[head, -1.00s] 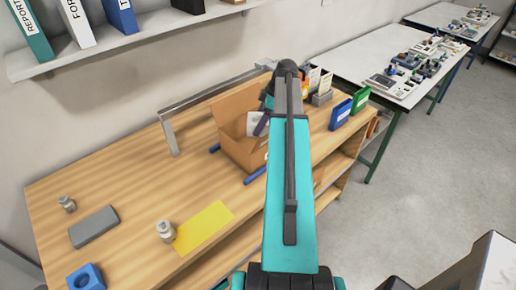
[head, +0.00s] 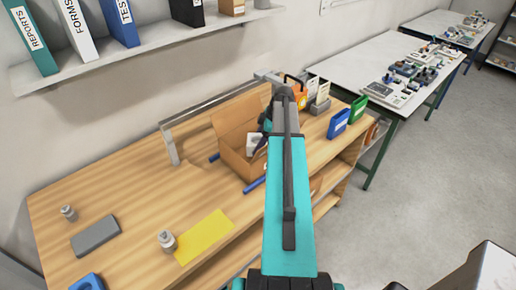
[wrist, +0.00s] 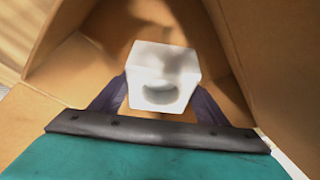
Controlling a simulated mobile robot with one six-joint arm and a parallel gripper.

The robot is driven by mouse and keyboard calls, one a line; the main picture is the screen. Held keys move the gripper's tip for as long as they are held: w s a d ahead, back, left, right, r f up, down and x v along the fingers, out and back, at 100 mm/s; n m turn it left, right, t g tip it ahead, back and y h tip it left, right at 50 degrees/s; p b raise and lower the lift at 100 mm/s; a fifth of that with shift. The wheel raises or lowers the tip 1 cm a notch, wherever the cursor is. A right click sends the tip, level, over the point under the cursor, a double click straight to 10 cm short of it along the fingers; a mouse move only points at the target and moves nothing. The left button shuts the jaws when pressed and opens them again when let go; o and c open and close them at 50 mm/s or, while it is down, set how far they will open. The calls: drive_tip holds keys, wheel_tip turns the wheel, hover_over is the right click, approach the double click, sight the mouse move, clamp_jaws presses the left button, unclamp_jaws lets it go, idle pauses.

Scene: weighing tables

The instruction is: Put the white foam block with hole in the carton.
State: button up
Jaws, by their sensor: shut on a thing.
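The white foam block (wrist: 160,62) with a round hole in its near face is between the two dark fingers of my gripper (wrist: 160,100) in the wrist view. My gripper is shut on it. The open brown carton (wrist: 255,45) surrounds the block on several sides, with its walls and flaps around it. I cannot tell whether the block touches the carton's floor. In the head view the carton (head: 232,162) stands on the wooden table, and a bit of the white block (head: 253,143) shows inside its opening. My arm hides part of the carton and most of the gripper.
Blue bars (head: 253,184) lie beside the carton on the wooden table (head: 130,195). A grey metal rail (head: 215,108) stands behind it. A yellow sheet (head: 204,237), a grey block (head: 95,236), small metal weights (head: 167,240) and a blue block (head: 88,283) lie to the left. Blue and green bins (head: 338,124) stand right.

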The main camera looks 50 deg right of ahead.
drive_tip(key=shift+f, duration=0.15)
drive_tip(key=shift+f+p, duration=0.9)
drive_tip(key=shift+f, duration=1.1)
drive_tip(key=shift+f, duration=0.15)
drive_tip(key=o, duration=1.1)
drive_tip(key=shift+r, duration=0.3)
drive_tip(key=b+v, duration=0.5)
drive_tip(key=v, duration=0.6)
drive_tip(key=shift+s+r, duration=0.15)
drive_tip(key=shift+r, duration=0.2)
drive_tip(key=shift+d, duration=0.1)
